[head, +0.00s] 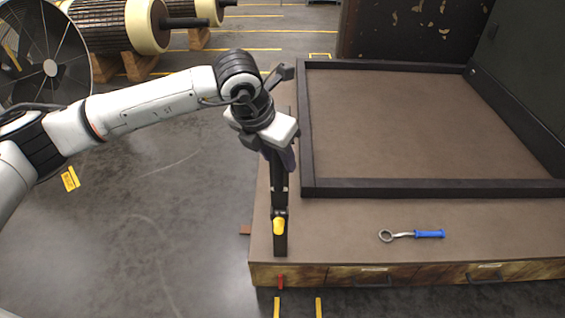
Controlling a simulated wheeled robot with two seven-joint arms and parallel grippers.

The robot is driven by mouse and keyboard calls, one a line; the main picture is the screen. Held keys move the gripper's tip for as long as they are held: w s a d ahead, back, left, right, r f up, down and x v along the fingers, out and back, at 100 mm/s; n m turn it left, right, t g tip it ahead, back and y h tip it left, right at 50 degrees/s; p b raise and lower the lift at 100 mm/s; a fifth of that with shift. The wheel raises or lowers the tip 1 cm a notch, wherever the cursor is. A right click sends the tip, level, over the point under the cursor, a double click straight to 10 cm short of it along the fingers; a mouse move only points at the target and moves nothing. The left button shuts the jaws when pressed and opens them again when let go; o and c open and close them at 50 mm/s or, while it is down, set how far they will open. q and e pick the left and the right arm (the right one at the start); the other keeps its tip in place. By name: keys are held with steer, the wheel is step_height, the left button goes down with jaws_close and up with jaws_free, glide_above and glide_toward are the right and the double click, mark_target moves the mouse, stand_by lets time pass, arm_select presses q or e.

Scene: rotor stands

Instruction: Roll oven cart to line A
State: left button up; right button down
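The low brown cart-like platform (400,211) with a raised black frame fills the right side of the head view. I take it to be the oven cart. My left gripper (281,160) points down over its left edge, at a dark upright bar (280,243) with a yellow piece (279,226). The gripper's fingers overlap the bar in the picture, so I cannot tell whether they are closed on it. My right gripper is not in view.
A wrench with a blue handle (428,234) lies on the platform's front ledge. Yellow floor marks (318,307) lie before it. A large fan (48,40) and rotors on wooden stands (138,66) stand at upper left.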

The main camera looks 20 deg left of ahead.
arm_select(q)
steer(key=shift+x, duration=2.1)
jaws_close()
